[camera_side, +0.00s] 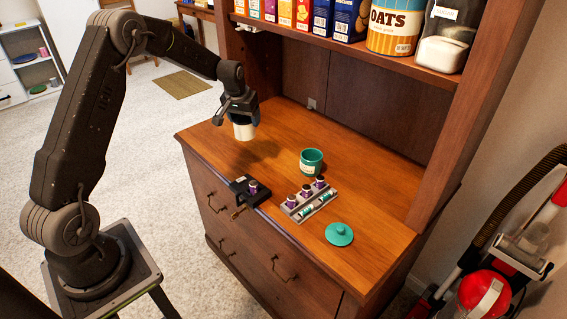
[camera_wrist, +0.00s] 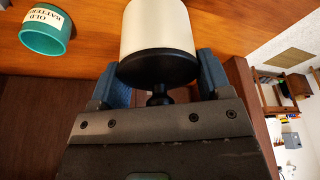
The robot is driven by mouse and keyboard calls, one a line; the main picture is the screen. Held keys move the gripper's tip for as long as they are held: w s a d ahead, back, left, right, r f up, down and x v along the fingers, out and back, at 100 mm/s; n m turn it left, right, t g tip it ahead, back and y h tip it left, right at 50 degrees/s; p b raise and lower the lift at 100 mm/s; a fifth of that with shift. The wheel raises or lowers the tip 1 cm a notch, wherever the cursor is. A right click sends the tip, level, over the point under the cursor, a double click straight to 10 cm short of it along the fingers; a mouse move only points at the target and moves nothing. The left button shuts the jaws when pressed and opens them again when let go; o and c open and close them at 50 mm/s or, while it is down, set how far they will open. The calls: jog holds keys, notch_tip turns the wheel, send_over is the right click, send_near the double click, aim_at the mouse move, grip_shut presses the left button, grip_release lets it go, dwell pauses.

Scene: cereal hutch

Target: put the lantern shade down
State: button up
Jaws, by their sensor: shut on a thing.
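My gripper (camera_side: 240,106) is shut on the lantern shade (camera_side: 243,130), a white cylinder with a black cap and knob. In the wrist view the shade (camera_wrist: 158,28) sits between the two blue fingers (camera_wrist: 160,82), with the knob on the gripper side. The side view shows the shade hanging upright, white end down, over the left rear of the wooden counter (camera_side: 380,219). It appears to be above the surface, with a shadow beside it. A black block (camera_side: 240,185) at the front edge holds a purple-topped battery; it may be the lantern's base.
A teal cup (camera_side: 312,163) labelled for old batteries stands right of the shade. A grey tray (camera_side: 291,212) of several batteries and a teal lid (camera_side: 339,234) lie nearer the front. A shelf (camera_side: 345,44) with boxes overhangs the back. The counter's left part looks clear.

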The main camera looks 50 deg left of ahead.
jog(key=shift+w+f+m, duration=0.2)
jog(key=shift+w+m, duration=0.2)
jog(key=shift+w, duration=0.35)
jog(key=shift+w+d+f, duration=1.3)
jog(key=shift+d+f, duration=0.05)
jog(key=shift+f, duration=0.45)
jog(key=shift+w+d+f, duration=1.25)
jog(key=shift+d+f, duration=0.15)
jog(key=shift+f, duration=0.4)
jog(key=shift+w+d+f, duration=1.3)
jog(key=shift+d+f, duration=0.05)
jog(key=shift+f, duration=0.45)
jog(key=shift+f, duration=0.15)
jog(key=o, duration=0.9)
